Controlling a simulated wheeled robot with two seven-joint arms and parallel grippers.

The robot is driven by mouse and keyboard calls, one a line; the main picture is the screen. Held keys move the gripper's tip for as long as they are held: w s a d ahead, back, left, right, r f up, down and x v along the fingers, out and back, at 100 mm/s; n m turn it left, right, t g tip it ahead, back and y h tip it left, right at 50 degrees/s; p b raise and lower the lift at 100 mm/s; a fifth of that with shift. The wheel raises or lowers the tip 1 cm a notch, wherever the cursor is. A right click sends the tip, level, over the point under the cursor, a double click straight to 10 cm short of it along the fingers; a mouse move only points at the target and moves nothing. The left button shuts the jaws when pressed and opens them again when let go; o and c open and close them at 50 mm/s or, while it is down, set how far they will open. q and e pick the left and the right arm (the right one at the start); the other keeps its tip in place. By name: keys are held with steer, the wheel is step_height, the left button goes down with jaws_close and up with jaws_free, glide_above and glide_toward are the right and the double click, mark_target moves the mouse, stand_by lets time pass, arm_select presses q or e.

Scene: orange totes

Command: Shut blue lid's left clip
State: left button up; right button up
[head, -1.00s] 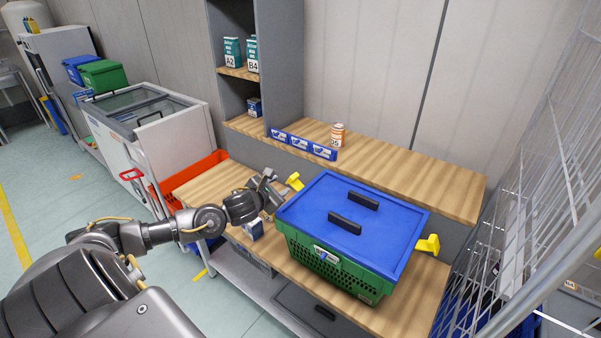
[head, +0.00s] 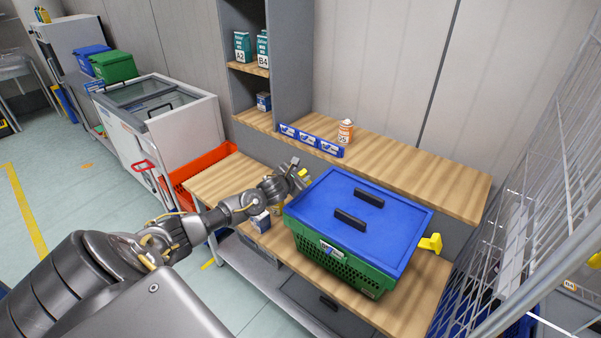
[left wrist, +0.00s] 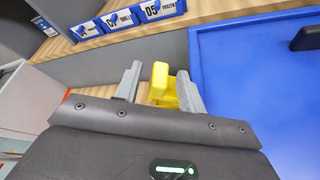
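The blue lid (head: 330,204) with two dark handles lies on the green basket (head: 345,268); part of it shows in the left wrist view (left wrist: 240,95). Its left yellow clip (left wrist: 160,82) sticks up beside the lid's edge and is mostly hidden by my gripper in the head view. My left gripper (head: 298,172) is at this clip. In the left wrist view its fingers (left wrist: 160,88) stand apart, one on each side of the clip, with a gap on the left and the right finger close to it. The right yellow clip (head: 430,243) sticks outward. My right gripper is not in view.
The basket stands on a wooden bench (head: 422,300). Behind it a raised shelf holds an orange-and-white can (head: 345,132) and blue label bins (head: 311,140). A wire rack (head: 530,190) stands close on the right. A small box (head: 261,222) sits left of the basket.

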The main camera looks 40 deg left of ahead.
arm_select(q)
steer(key=shift+w, duration=0.2)
jaws_close()
